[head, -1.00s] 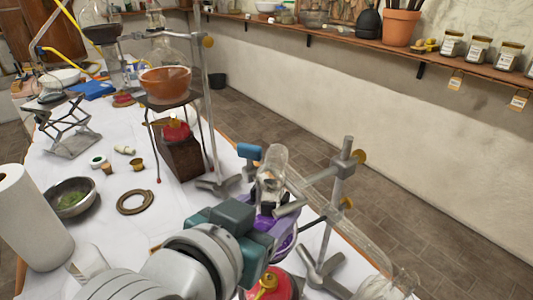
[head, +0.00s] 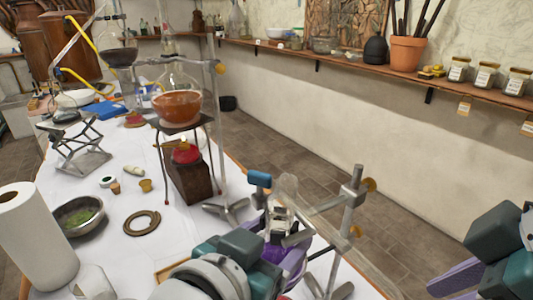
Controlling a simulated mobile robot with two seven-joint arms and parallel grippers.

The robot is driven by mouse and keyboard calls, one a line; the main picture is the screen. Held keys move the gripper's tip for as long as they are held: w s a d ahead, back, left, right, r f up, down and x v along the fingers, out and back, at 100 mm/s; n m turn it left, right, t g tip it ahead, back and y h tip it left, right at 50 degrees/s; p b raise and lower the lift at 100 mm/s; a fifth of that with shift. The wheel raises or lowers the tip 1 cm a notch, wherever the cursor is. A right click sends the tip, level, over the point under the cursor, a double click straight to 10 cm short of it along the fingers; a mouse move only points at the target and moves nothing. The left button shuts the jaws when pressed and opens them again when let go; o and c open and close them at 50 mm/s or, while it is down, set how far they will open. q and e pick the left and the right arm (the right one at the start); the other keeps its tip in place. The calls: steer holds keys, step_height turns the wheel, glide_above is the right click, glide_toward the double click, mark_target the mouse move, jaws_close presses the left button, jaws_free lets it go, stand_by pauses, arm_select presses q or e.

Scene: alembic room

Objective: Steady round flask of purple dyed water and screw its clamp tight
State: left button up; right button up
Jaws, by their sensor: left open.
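The round flask with purple water (head: 272,253) is at the lower middle of the head view, mostly hidden behind my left gripper. Its clear glass neck (head: 288,187) rises above the gripper. A grey metal clamp (head: 297,238) reaches to the neck from the stand rod (head: 346,215). A blue handle (head: 260,179) stands up beside the neck, apparently the clamp's screw. My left gripper (head: 284,262) is open, with its purple fingers at the flask; contact cannot be seen. My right gripper (head: 455,280) is at the lower right edge, away from the flask, and partly cut off.
A brass-knobbed boss (head: 369,184) sits on the stand rod. Behind are a tripod with an orange bowl (head: 177,106), a wooden block (head: 190,180), a rope ring (head: 142,223) and a bowl of green matter (head: 79,215). A paper roll (head: 38,240) stands left.

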steer(key=w+r+n, duration=0.2)
steer(key=w, duration=0.1)
steer(key=n+g+y, duration=0.2)
steer(key=n, duration=0.1)
glide_toward(260, 172)
steer(key=x, duration=0.8)
steer(key=shift+a+f, duration=0.15)
steer(key=shift+f, duration=0.15)
jaws_close()
